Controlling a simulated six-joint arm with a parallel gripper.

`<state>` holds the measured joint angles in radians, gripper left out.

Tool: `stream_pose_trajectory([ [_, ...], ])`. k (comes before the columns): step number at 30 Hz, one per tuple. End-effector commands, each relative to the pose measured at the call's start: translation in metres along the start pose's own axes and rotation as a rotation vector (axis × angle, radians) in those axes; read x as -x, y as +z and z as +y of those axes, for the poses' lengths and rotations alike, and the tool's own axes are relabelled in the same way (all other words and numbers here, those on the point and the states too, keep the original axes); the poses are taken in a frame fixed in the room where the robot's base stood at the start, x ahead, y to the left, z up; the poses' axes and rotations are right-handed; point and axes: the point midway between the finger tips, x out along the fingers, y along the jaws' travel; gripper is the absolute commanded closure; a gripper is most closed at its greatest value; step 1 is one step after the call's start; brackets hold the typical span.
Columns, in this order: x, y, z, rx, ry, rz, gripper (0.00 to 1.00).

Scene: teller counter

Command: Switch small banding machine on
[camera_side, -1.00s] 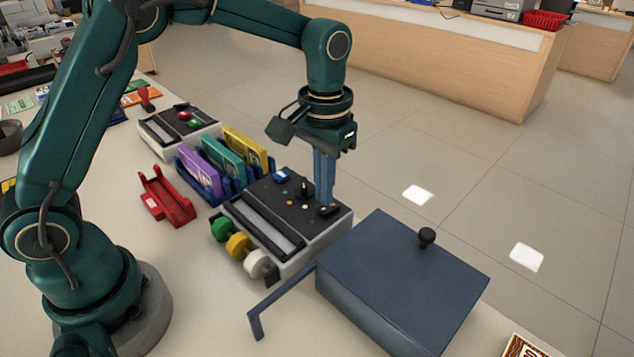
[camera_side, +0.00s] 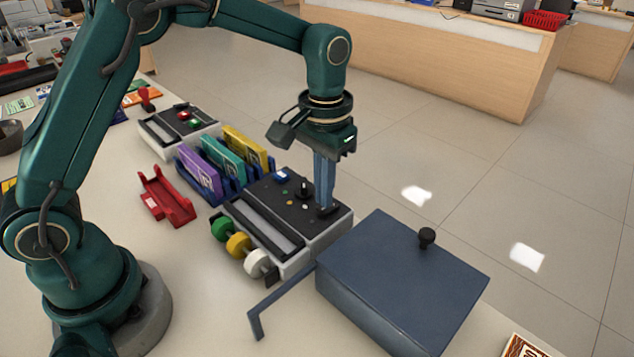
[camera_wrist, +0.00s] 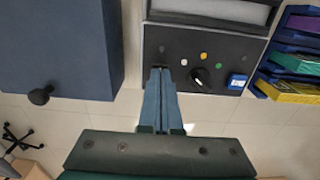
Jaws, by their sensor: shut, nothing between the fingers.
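The banding machine (camera_side: 250,225) is a grey and white box with a black top panel, a long slot, and green, yellow and white rolls at its front. Its panel carries a black knob, a blue button (camera_side: 282,175) and several small coloured dots; it also shows in the wrist view (camera_wrist: 215,50). My gripper (camera_side: 324,208) points straight down with its fingers together and empty. Its fingertips are at a small black switch at the panel's right end; they hide most of the switch. In the wrist view the fingertips (camera_wrist: 160,72) reach the panel's left edge. I cannot tell the switch's position.
A dark blue lidded box (camera_side: 400,275) with a black knob stands close on the right. A rack of purple, teal and yellow packs (camera_side: 222,160), a red holder (camera_side: 168,195) and another machine with red and green buttons (camera_side: 160,130) stand to the left.

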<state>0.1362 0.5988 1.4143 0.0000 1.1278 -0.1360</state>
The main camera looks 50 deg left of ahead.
Motion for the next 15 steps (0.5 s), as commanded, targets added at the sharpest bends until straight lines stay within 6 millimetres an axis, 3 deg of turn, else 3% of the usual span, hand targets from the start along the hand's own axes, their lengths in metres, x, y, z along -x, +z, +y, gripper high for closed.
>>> stream_pose_trajectory([
  [15, -0.0077, 0.0002, 0.0000, 0.000, 0.000, -0.001, 1.00],
])
